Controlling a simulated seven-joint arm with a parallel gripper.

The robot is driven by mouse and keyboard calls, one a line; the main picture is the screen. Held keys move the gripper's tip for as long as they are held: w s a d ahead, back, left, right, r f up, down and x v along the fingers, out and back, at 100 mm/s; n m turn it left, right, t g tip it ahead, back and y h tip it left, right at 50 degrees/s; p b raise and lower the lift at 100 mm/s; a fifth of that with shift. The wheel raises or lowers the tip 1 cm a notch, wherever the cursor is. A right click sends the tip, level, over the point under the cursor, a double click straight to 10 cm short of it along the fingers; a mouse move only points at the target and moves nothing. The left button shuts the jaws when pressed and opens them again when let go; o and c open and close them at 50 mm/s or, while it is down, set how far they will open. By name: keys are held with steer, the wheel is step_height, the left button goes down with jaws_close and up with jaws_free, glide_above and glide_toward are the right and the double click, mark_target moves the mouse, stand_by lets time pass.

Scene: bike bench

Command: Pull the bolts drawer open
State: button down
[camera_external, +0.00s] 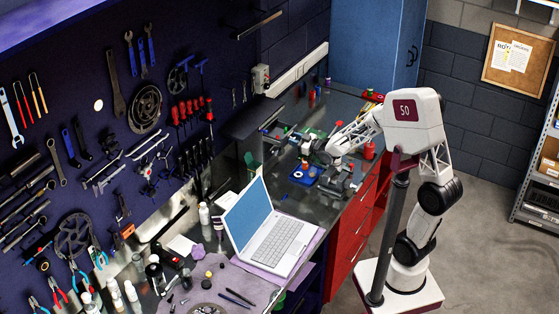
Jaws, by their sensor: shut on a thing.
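A low dark unit (252,121) stands on the bench against the pegboard wall, with small coloured items along its right side. I take it to hold the bolts drawer, but its drawers and labels are too small to read. My gripper (305,149) is low over the bench, to the right of and nearer than this unit. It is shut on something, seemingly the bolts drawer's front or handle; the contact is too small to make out. How far the drawer stands out cannot be told.
A blue tray (303,175) and a grey vise-like tool (340,183) lie close below my wrist. An open laptop (268,228) and bottles (204,213) are nearer. Red drawers (352,228) form the bench front. A red can (369,149) stands near the edge.

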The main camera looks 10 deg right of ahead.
steer(key=shift+s+d, duration=0.4)
steer(key=c, duration=0.7)
jaws_free()
steer(key=shift+c, duration=0.2)
steer(key=shift+s+d, duration=0.1)
steer(key=v, duration=0.5)
steer(key=shift+r, duration=0.2)
step_height(320, 180, up, 7)
steer(key=shift+f, duration=0.2)
